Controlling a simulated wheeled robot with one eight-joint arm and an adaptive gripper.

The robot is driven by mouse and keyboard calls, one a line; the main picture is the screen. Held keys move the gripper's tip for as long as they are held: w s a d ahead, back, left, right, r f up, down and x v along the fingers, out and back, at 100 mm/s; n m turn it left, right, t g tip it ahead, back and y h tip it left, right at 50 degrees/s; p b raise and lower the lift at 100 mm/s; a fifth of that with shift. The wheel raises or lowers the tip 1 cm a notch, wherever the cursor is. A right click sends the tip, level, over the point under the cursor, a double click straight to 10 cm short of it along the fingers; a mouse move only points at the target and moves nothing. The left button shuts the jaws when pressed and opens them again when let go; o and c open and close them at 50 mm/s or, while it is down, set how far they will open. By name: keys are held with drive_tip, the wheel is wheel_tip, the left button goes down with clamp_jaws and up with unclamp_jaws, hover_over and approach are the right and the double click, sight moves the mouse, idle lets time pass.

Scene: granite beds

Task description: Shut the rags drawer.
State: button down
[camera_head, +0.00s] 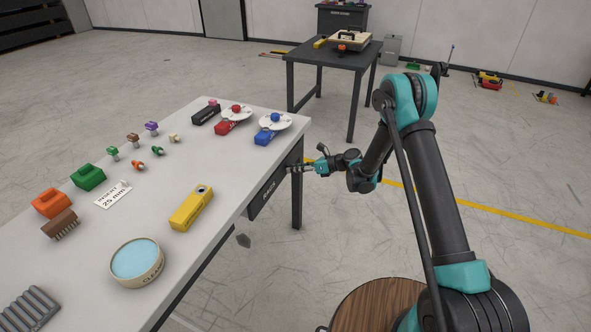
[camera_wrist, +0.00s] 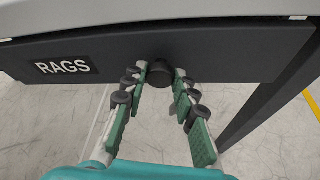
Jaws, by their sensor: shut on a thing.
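The rags drawer (camera_head: 266,192) is a dark front panel under the right side of the pale-topped bench. Its white RAGS label shows at left in the wrist view, where the drawer front (camera_wrist: 230,55) runs close beneath the tabletop edge. How far it stands out, if at all, I cannot tell. A round dark knob (camera_wrist: 159,73) sits at the middle of the front. My gripper (camera_head: 297,168) reaches the drawer from the right. In the wrist view my gripper (camera_wrist: 162,76) is shut on the knob, with one finger on each side.
The bench top (camera_head: 222,168) holds a yellow tool (camera_head: 191,208), a round tin (camera_head: 137,262) and several small coloured items. A dark bench leg (camera_head: 297,195) stands close to the drawer. A second table (camera_head: 335,55) is at the back. Floor right of the bench is open.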

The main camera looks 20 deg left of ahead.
drive_tip(key=a, duration=0.3)
drive_tip(key=shift+w+a, duration=0.2)
drive_tip(key=shift+a, duration=0.1)
drive_tip(key=c, duration=1.2)
unclamp_jaws()
drive_tip(key=v, duration=1.2)
drive_tip(key=shift+s, duration=0.1)
